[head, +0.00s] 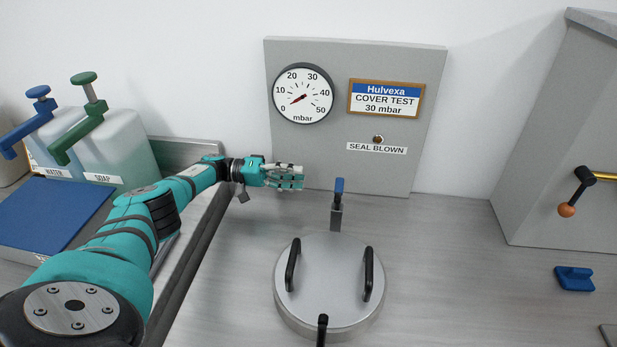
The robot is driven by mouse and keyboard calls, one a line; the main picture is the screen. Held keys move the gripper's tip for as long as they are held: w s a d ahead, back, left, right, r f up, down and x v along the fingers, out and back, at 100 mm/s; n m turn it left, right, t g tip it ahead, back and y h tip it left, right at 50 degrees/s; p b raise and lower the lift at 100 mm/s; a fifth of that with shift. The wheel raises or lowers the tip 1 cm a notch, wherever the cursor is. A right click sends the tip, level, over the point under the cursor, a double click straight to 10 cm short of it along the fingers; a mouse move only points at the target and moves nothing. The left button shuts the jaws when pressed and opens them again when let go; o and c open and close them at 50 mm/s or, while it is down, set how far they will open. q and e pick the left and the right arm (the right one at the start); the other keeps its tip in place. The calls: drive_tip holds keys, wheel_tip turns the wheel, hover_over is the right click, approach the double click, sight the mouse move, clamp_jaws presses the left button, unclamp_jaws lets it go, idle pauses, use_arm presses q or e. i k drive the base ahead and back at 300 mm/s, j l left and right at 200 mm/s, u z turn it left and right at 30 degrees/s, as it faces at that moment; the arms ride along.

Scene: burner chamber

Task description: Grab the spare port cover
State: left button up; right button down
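A round grey metal cover (328,273) with two upright black handles sits on the worktop, low in the middle of the head view. I cannot tell whether it is the spare port cover or one fitted on a port. No other round cover shows. My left gripper (298,177) is above the worktop, in front of the gauge panel, up and to the left of the cover and apart from it. Nothing shows between its fingers, and the angle hides how far apart they are. My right gripper is out of view.
A blue-tipped clamp (337,207) stands behind the cover, a black-tipped one (322,329) in front. A panel (430,100) with a gauge (303,94) stands behind. Water and soap bottles (122,150) are left. A grey cabinet (555,130) and a blue piece (574,278) are right.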

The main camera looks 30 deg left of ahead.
sight(337, 275)
drive_tip(key=k, duration=2)
